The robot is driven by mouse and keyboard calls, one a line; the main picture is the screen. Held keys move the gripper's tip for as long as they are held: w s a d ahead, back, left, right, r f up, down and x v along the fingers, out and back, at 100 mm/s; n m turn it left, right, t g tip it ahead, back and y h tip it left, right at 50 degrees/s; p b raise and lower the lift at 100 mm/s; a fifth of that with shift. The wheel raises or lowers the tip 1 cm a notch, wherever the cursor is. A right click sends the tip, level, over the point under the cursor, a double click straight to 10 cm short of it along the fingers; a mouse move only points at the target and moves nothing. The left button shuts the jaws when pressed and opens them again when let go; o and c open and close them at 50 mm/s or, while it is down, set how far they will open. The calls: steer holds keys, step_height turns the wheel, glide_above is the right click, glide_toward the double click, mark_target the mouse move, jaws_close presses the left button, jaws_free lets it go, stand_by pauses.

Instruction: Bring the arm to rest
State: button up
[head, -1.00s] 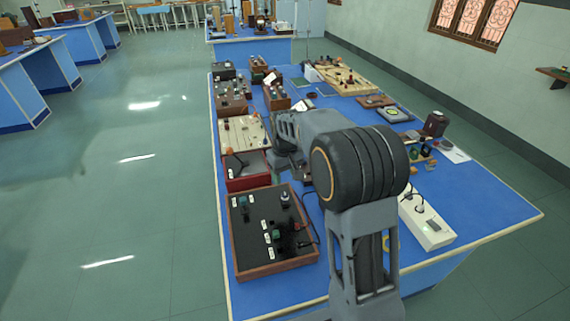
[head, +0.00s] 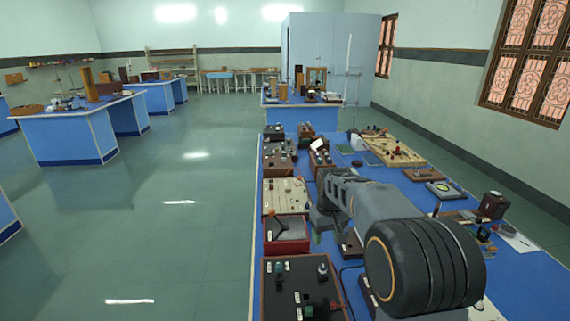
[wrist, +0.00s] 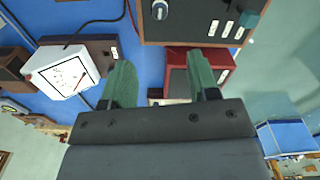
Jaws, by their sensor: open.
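My arm (head: 395,215) reaches out over the blue bench (head: 530,275) in the head view, from its large dark round joint at the lower right toward the instruments. My gripper (wrist: 160,84) shows in the wrist view with its two green fingers spread wide. Nothing is held between them. Past the fingers are a red box (wrist: 222,62) and a dark panel box with knobs (wrist: 200,20). How far the fingertips are from these is hard to tell. In the head view the arm hides much of the gripper.
The red box also shows in the head view (head: 287,234), beside the arm. The dark panel box (head: 305,288) is nearer. A white meter (wrist: 62,72) lies left in the wrist view. Several instruments crowd the bench. Open green floor (head: 180,240) lies to the left.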

steer(key=s+r+m+t, duration=0.1)
steer(key=s+m+t, duration=0.1)
steer(key=s, duration=2)
steer(key=shift+a+t, duration=0.15)
steer(key=shift+t, duration=0.65)
